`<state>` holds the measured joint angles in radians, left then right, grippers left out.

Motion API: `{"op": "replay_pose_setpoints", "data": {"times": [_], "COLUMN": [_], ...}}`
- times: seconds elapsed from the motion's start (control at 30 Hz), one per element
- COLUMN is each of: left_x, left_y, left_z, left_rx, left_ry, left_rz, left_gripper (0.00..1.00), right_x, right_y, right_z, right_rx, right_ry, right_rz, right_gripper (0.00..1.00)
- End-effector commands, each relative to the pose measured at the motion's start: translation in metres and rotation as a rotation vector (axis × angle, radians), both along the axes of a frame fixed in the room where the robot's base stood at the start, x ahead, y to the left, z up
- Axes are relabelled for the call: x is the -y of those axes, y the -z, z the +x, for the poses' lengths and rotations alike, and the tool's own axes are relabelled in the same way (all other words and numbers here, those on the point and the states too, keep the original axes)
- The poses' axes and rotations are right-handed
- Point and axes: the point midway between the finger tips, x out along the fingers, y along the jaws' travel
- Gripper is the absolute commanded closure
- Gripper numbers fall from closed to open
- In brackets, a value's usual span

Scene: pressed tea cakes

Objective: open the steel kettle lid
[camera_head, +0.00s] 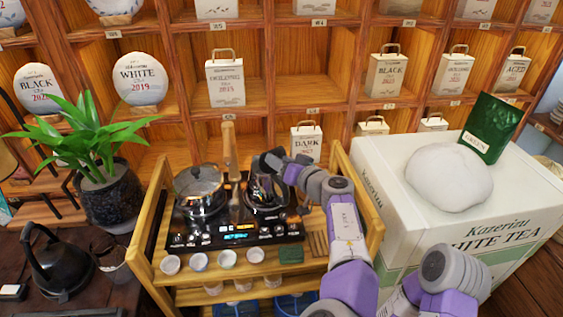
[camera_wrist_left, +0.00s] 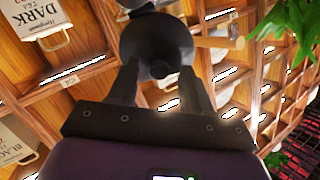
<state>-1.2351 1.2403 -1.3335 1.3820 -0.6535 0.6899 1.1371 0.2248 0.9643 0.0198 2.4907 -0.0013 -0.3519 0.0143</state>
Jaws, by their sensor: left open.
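The steel kettle (camera_head: 268,203), dark and shiny, stands on the right burner of the black stove, partly hidden by my left gripper. My left gripper (camera_head: 264,178) is over its top. In the left wrist view my two dark fingers (camera_wrist_left: 160,84) are apart. The kettle's dark round lid (camera_wrist_left: 140,48) lies ahead, with its small knob (camera_wrist_left: 160,69) showing between the fingers. I cannot tell whether the fingers touch it. The lid appears seated. A wooden handle (camera_wrist_left: 220,42) sticks out beside it. My right gripper is out of view.
A glass-lidded pot (camera_head: 199,187) stands on the left burner. Small cups (camera_head: 227,258) line the stove's front on the wooden cart (camera_head: 143,262). A black kettle (camera_head: 60,265) sits at the lower left. A white tea box (camera_head: 400,215) stands at the right, shelves behind.

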Motion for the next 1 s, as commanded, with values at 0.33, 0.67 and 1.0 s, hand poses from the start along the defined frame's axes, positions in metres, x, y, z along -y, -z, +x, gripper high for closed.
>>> {"op": "replay_pose_setpoints", "data": {"times": [0.33, 0.67, 1.0], "left_x": [0.031, 0.049, 0.049], "left_y": [-0.010, -0.014, -0.014], "left_z": [-0.035, -0.056, -0.056], "left_rx": [0.000, -0.001, 0.000], "left_ry": [0.002, 0.000, -0.001], "left_rz": [0.000, 0.001, 0.000], "left_gripper": [0.51, 0.51, 0.51], "right_x": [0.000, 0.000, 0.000], "right_y": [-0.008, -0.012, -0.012], "right_z": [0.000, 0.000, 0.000], "right_rx": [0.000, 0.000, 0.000], "right_ry": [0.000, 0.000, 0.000], "right_rz": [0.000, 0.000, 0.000], "right_gripper": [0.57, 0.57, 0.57]}}
